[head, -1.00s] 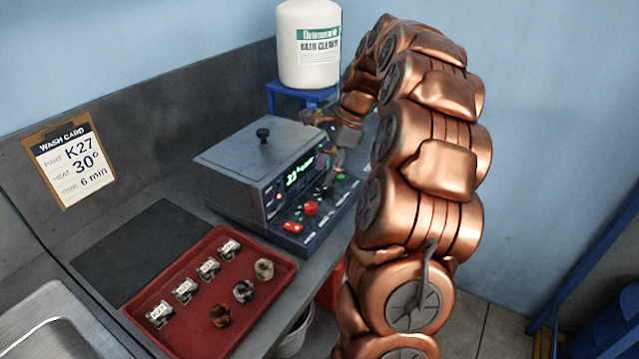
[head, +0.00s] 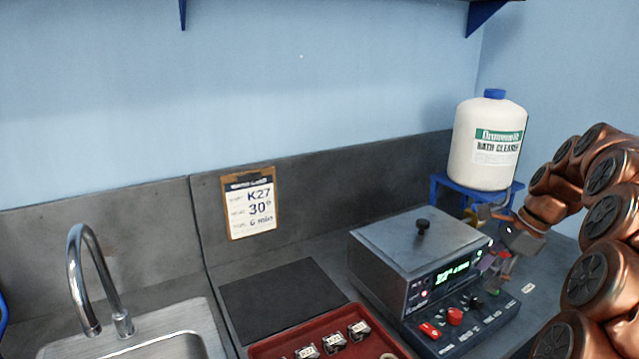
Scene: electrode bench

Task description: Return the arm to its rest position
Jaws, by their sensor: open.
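My copper-coloured arm rises at the right edge of the head view and curves over towards the bench. My gripper (head: 492,268) is small in the picture, beside the right side of the grey bath unit (head: 420,245) with its closed, knobbed lid. It is open, and I see nothing held in it. Its fingertips are partly blurred against the unit, so I cannot tell whether they touch it. The unit's front has a green lit display (head: 452,273) and a red knob (head: 455,316).
A white cleaner bottle (head: 488,145) stands on a blue stand (head: 446,183) behind the gripper. A red tray (head: 285,342) with small labelled pieces lies in front. A dark mat (head: 283,300), a wash card (head: 249,204) and a sink with a tap (head: 85,275) are to the left.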

